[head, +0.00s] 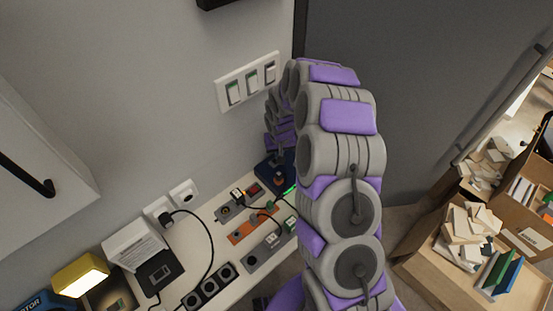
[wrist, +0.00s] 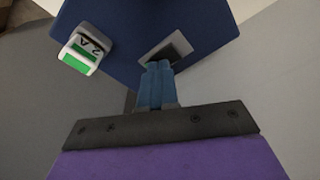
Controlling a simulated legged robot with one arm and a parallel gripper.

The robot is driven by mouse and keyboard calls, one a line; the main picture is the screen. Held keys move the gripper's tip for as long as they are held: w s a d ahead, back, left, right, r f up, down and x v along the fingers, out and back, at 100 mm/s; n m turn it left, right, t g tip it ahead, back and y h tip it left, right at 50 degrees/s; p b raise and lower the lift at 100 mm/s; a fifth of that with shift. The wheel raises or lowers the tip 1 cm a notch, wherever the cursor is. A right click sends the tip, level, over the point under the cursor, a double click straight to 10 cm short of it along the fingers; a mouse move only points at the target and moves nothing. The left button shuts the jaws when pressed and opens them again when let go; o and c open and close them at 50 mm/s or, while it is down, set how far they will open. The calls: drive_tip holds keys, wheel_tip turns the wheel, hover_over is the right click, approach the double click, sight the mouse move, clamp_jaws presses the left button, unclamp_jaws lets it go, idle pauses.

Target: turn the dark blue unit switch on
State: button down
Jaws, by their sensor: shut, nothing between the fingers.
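The dark blue unit (wrist: 130,30) fills the upper part of the wrist view. A light-framed dark switch (wrist: 183,47) is set in its face. My gripper (wrist: 158,68) is shut and empty, its blue fingertips right at the switch and covering part of it. I cannot tell whether they touch it, nor which way the switch is set. A white and green part marked "2 A" (wrist: 82,55) sits on the unit to the left. In the head view the dark blue unit (head: 267,172) stands at the right end of the bench, partly hidden by my arm.
The white bench (head: 205,240) holds an orange-red strip (head: 243,234), a grey strip (head: 260,257), cables and a black socket row (head: 208,287). A wall plate with three switches (head: 233,92) is above. Open cartons (head: 440,265) stand at the right.

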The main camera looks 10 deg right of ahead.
wheel_tip(320, 180, up, 7)
drive_tip(key=p, duration=0.2)
drive_tip(key=shift+f, duration=0.15)
idle(0.4)
idle(0.3)
drive_tip(key=s+a+r+g, duration=0.1)
drive_tip(key=s+r, duration=1.4)
drive_tip(key=s, duration=0.1)
drive_tip(key=s+r+g, duration=0.1)
drive_tip(key=s+r, duration=0.2)
drive_tip(key=s, duration=1)
drive_tip(key=s+r+g, duration=0.1)
drive_tip(key=s+r, duration=0.2)
drive_tip(key=s, duration=0.9)
drive_tip(key=shift+s+d+r, duration=0.15)
drive_tip(key=shift+s+r, duration=0.2)
drive_tip(key=shift+s, duration=0.05)
